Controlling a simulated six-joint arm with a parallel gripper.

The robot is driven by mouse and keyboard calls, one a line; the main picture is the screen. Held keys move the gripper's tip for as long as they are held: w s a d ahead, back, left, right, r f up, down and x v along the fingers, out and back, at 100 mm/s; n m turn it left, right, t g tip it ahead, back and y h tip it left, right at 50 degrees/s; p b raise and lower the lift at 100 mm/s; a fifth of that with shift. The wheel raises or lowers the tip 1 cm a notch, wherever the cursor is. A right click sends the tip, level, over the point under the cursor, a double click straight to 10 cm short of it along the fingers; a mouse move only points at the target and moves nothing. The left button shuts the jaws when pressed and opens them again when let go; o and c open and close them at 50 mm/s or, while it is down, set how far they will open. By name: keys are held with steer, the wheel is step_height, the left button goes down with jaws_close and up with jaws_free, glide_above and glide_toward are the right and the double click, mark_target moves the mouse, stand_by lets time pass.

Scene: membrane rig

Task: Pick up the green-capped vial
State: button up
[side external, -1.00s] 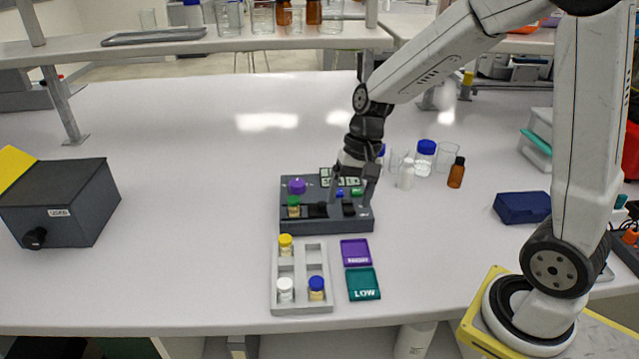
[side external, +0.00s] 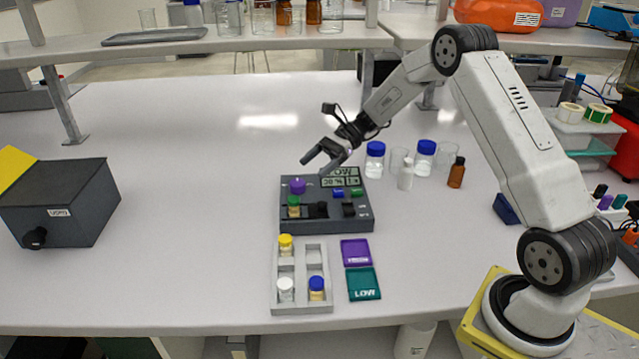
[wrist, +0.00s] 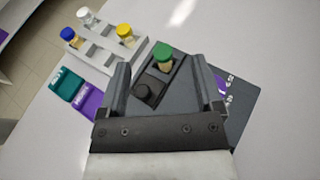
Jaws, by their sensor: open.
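The green-capped vial (side external: 294,206) stands upright in the left part of the dark rig (side external: 325,226). In the wrist view the green-capped vial (wrist: 163,56) shows beyond my fingers, roughly between them, with a black knob (wrist: 144,93) nearer to me. My gripper (side external: 314,164) is above the back of the rig, apart from the vial and to its upper right. Its jaws are open and hold nothing; in the wrist view the gripper's two fingers (wrist: 160,88) stand wide apart.
A grey rack (side external: 302,309) in front of the rig holds yellow-, white- and blue-capped vials. Purple (side external: 355,252) and teal (side external: 363,284) labelled pads lie beside it. Bottles and beakers, including a brown bottle (side external: 456,172), stand right of the rig.

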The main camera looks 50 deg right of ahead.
glide_toward(293, 203)
steer(key=shift+w+a+f, duration=0.3)
steer(key=shift+w+f, duration=0.05)
steer(key=shift+f, duration=0.15)
steer(key=shift+w+a+f, duration=0.3)
steer(key=shift+w+f, duration=0.1)
steer(key=shift+f, duration=0.1)
steer(key=shift+x, duration=1.3)
steer(key=shift+x, duration=2.6)
steer(key=shift+s, duration=0.1)
jaws_close()
